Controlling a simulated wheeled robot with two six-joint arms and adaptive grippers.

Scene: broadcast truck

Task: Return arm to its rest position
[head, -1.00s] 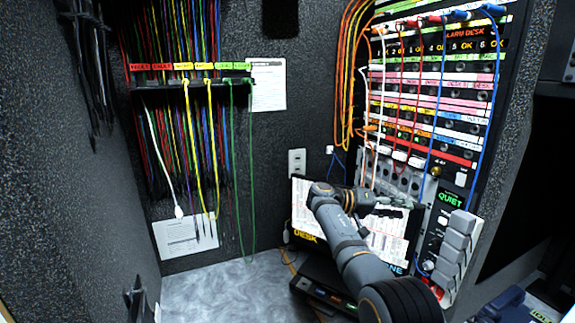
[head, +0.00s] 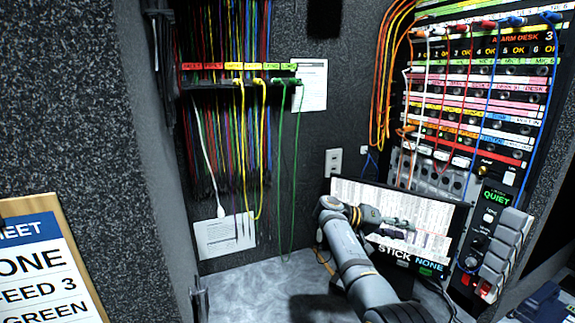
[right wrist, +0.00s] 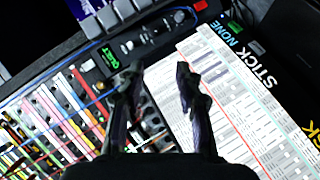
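My right arm (head: 360,265) reaches up from the bottom of the head view, in front of the monitor (head: 440,212). My right gripper (head: 402,224) is at its end, over the monitor's page of printed rows. In the right wrist view its two dark fingers (right wrist: 158,78) stand apart, with nothing between them. The monitor's page (right wrist: 225,95) and the patch panel lie beyond the fingers. I cannot make out my left gripper in either view.
The patch panel (head: 475,105) with plugged cables stands at the right, above grey handset-like blocks (head: 505,245). Coloured cables hang from a labelled rack (head: 235,82) on the back wall. A sheet board (head: 45,260) is at the left. The grey counter (head: 265,285) is mostly bare.

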